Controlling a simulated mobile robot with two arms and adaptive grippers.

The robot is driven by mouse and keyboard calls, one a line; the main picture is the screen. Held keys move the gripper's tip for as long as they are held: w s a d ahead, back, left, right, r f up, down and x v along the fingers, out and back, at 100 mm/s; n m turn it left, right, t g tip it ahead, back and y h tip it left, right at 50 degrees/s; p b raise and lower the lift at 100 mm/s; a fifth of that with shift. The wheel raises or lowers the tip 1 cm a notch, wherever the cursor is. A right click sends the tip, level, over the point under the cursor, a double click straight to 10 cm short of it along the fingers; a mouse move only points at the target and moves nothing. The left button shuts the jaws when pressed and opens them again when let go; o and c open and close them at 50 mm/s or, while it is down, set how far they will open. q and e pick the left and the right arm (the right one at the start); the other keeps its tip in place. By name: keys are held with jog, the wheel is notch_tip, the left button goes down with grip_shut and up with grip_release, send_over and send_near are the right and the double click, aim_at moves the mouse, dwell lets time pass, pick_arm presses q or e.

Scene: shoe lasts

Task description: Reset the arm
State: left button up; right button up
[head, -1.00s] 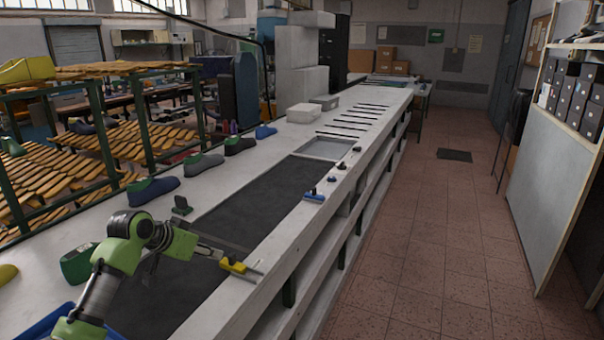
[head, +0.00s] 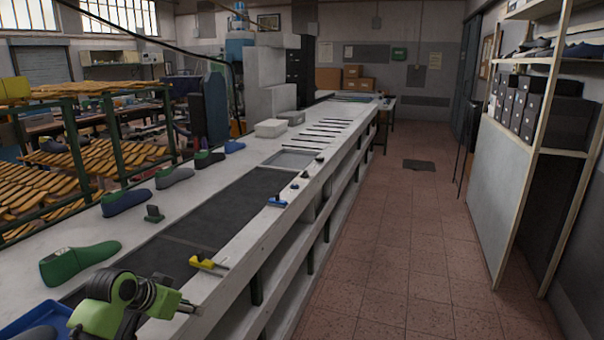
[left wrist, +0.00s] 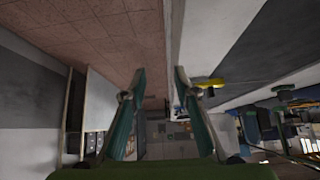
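My left arm comes in at the bottom left of the head view. Its gripper (head: 188,307) is near the front edge of the long bench (head: 235,240). In the left wrist view the two fingers (left wrist: 160,78) stand apart with nothing between them. A yellow-handled tool (head: 205,263) lies on the bench edge, beyond the gripper and apart from it. It also shows in the left wrist view (left wrist: 211,83), right of the fingers. My right gripper is not in view.
A green shoe last (head: 78,263), a dark blue one (head: 126,202) and a grey one (head: 174,177) line the bench's left side. A blue tray (head: 30,322) is at the bottom left. A blue tool (head: 277,201) lies farther along.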

pick_arm(q)
jog(key=s+d+f+g, duration=0.1)
jog(key=s+d+f, duration=0.3)
jog(key=s+f, duration=0.45)
jog(key=s+d+f+g, duration=0.1)
jog(key=s+d+f, duration=0.35)
jog(key=s, duration=0.65)
jog(key=s+n+g+y, duration=0.2)
jog(key=s+y, duration=0.1)
jog(key=s, duration=1.9)
notch_tip(320, 180, down, 28)
jog(key=s+g, duration=0.1)
jog(key=s, duration=0.1)
jog(key=s+a+f, duration=0.2)
jog(key=s+f, duration=0.5)
jog(key=s, duration=0.1)
jog(key=s+a+f+g, duration=0.1)
jog(key=s+a+f, duration=0.1)
jog(key=s+f, duration=0.6)
jog(key=shift+s+f+g, duration=0.2)
jog(key=shift+s+g, duration=0.1)
jog(key=shift+s, duration=0.05)
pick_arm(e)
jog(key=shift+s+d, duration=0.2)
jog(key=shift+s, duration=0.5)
pick_arm(q)
jog(key=shift+d, duration=0.1)
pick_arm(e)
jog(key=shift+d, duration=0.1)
